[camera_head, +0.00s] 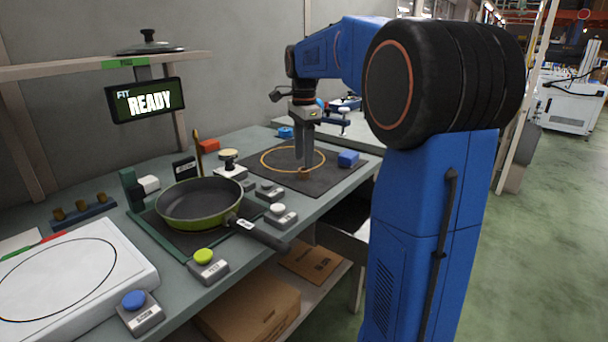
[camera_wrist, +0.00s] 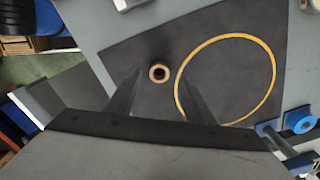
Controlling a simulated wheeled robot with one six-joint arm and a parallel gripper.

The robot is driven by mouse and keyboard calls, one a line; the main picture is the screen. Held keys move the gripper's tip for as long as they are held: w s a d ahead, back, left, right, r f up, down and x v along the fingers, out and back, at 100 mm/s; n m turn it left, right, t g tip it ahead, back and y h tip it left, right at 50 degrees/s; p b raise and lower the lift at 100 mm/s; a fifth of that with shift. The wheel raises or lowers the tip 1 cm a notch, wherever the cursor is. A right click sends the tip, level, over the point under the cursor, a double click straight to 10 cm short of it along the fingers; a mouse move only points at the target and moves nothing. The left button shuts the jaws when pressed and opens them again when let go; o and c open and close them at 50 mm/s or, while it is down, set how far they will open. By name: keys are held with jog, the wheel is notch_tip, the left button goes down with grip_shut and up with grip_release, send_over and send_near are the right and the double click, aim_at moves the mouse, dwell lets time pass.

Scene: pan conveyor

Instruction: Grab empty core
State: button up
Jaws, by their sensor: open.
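The empty core is a small brown ring with a dark hole (camera_wrist: 159,73), lying on the dark mat (camera_wrist: 130,45) just outside a yellow circle. In the head view the core (camera_head: 304,175) shows small and partly hidden, right below my fingertips. My gripper (camera_head: 305,160) points straight down over the mat. In the wrist view my gripper (camera_wrist: 160,95) has its two fingers spread wide, with nothing between them. The core appears ahead of the gap between the fingertips, and I cannot tell the exact height between them.
A blue block (camera_head: 348,158) lies on the mat to the right of my gripper. A blue ring (camera_wrist: 302,120) sits near the mat's edge. A green frying pan (camera_head: 198,203) stands nearer on the bench, with button boxes (camera_head: 208,264) along the front. The yellow circle (camera_wrist: 226,78) is empty.

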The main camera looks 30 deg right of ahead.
aim_at(304, 173)
jog(key=shift+f, duration=2)
jog(key=c, duration=1.1)
jog(key=shift+r, duration=0.15)
